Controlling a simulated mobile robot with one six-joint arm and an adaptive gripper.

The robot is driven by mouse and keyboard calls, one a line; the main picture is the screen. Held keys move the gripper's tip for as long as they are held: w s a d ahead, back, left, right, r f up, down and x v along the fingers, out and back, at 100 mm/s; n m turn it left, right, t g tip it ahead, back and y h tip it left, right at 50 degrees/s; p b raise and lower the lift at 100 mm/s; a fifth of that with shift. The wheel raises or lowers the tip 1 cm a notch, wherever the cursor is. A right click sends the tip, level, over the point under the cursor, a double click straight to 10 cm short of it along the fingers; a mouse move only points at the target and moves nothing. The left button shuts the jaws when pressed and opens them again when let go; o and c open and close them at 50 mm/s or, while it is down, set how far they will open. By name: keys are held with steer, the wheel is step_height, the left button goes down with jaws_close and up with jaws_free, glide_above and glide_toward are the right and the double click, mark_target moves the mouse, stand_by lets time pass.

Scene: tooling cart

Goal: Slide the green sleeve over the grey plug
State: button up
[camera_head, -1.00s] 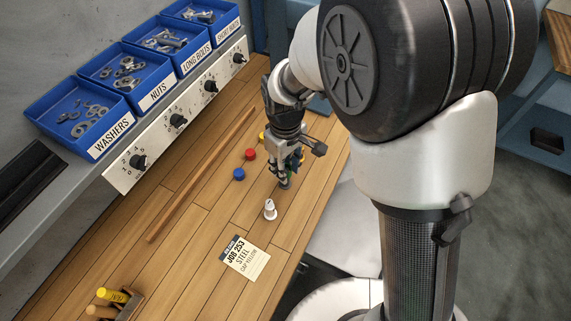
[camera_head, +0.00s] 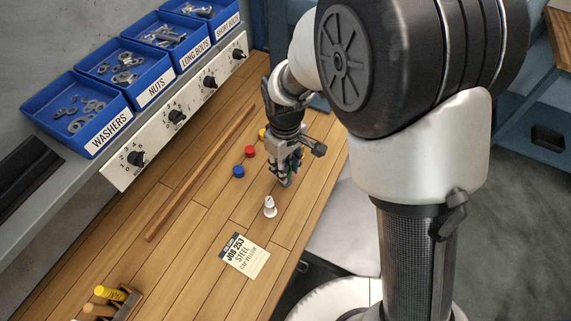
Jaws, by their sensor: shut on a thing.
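A small pale grey plug (camera_head: 270,208) stands upright on the wooden bench, with a wider base and a narrower top. My gripper (camera_head: 285,182) points down just behind it and slightly to its right, apart from it. It is shut on the green sleeve (camera_head: 292,168), of which only a small patch shows between the fingers. The fingers hide the rest of the sleeve, and its exact height above the bench is hard to tell.
Blue (camera_head: 238,171), red (camera_head: 250,151) and yellow (camera_head: 262,134) caps lie left of my gripper. A job card (camera_head: 245,256) lies in front of the plug. A wooden strip (camera_head: 200,174) runs along the bench. A tool rack (camera_head: 127,306) stands at the front left.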

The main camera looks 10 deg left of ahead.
steer(key=shift+f, duration=0.3)
stand_by(0.4)
steer(key=shift+f+b, duration=0.35)
steer(key=shift+f, duration=0.25)
steer(key=shift+f+b, duration=0.4)
steer(key=shift+f, duration=0.25)
stand_by(0.7)
steer(key=o, duration=0.8)
steer(key=shift+c, duration=0.2)
steer(key=shift+o, duration=0.2)
steer(key=o, duration=0.4)
